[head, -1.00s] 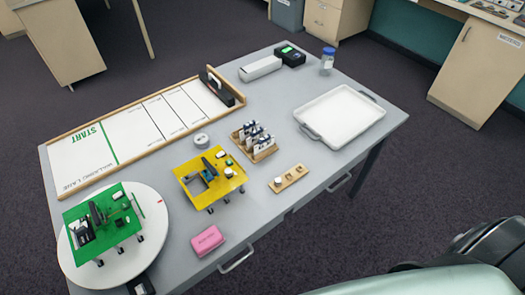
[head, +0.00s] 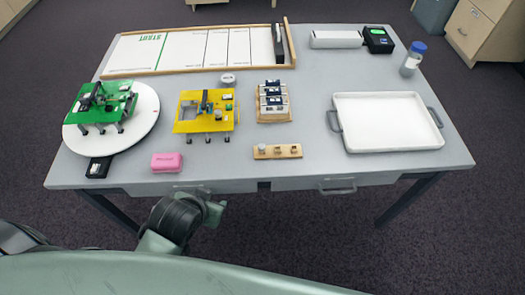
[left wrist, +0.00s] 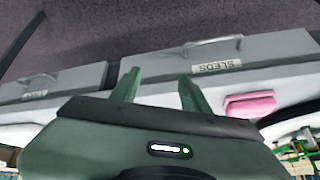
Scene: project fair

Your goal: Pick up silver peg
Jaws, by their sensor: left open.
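A small wooden holder (head: 290,155) lies near the table's front edge, right of centre. A pale, silvery round peg (head: 262,148) stands at its left end. Two smaller brownish details beside it are too small to make out. My left gripper (head: 215,210) is in front of the table, below its front edge, left of the holder and apart from it. In the left wrist view its two green fingers (left wrist: 159,78) are spread with nothing between them. The peg does not show in that view. My right gripper is not in view.
A pink block (head: 167,162) lies near the front edge. A yellow stand (head: 190,126), a round white turntable (head: 140,125) with a green stand, a rack (head: 275,117) and a white tray (head: 385,120) surround the holder. Drawer fronts (left wrist: 190,62) face my gripper.

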